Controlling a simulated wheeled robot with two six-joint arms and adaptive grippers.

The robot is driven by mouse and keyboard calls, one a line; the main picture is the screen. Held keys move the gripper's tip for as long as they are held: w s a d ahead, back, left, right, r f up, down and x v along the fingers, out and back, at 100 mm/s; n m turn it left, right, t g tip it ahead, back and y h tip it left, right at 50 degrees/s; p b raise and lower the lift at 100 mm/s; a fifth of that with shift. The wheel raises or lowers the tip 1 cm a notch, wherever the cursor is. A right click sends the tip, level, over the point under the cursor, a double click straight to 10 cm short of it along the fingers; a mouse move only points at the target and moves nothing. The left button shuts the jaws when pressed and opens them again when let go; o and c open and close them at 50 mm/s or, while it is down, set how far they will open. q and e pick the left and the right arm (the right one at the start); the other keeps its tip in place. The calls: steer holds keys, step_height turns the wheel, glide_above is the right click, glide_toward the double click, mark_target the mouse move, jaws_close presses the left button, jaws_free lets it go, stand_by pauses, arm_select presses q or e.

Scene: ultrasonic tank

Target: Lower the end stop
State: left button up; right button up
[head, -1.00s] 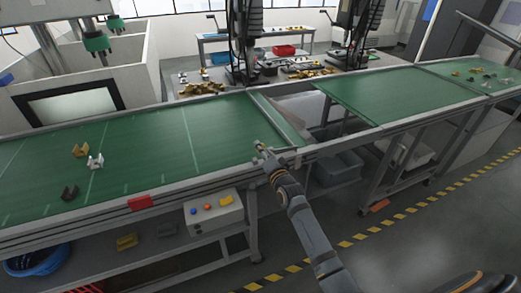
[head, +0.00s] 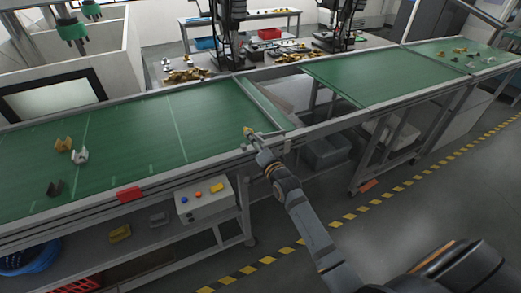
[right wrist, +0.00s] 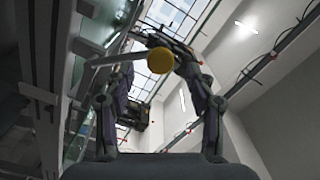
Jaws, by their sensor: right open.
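A lever with a yellow round knob (right wrist: 160,66) and a grey bar (right wrist: 112,60) shows in the right wrist view; I take it to be the end stop's handle. In the head view a small yellow tip (head: 248,131) shows at the front rail of the near green conveyor, close to its right end. My right gripper (head: 258,141) is at that rail, beside the tip. In the right wrist view its open fingers (right wrist: 158,85) stand left and right of the knob, with no contact visible. The end stop's plate cannot be clearly made out. My left gripper is not in view.
The near conveyor (head: 130,135) carries a few small parts at its left. A gap separates it from the second conveyor (head: 385,78). A control box (head: 205,200) with buttons hangs below the front rail.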

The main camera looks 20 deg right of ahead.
steer(key=s, duration=0.8)
steer(key=shift+s+d, duration=0.15)
steer(key=shift+s, duration=0.05)
steer(key=s+d+f+n+g, duration=0.1)
steer(key=s+f+n+g, duration=0.2)
steer(key=f, duration=1)
steer(key=s+d+f+n+g+h, duration=0.1)
steer(key=s+d+f+g, duration=0.15)
steer(key=s+f, duration=0.7)
steer(key=s+d+f+n+g, duration=0.1)
steer(key=f+n+g, duration=0.15)
steer(key=f, duration=1.35)
steer(key=s+f+n+g, duration=0.2)
steer(key=s+f, duration=0.4)
steer(key=s, duration=0.4)
steer(key=s+f+n+g+b, duration=0.1)
steer(key=s+f+g, duration=0.3)
steer(key=s, duration=0.7)
steer(key=s+f+n+g, duration=0.2)
steer(key=s+f+n, duration=0.1)
steer(key=s+f, duration=0.5)
steer(key=shift+s+a+f+g, duration=0.25)
steer(key=shift+s+a+g, duration=0.2)
steer(key=shift+s, duration=0.8)
steer(key=shift+c, duration=0.2)
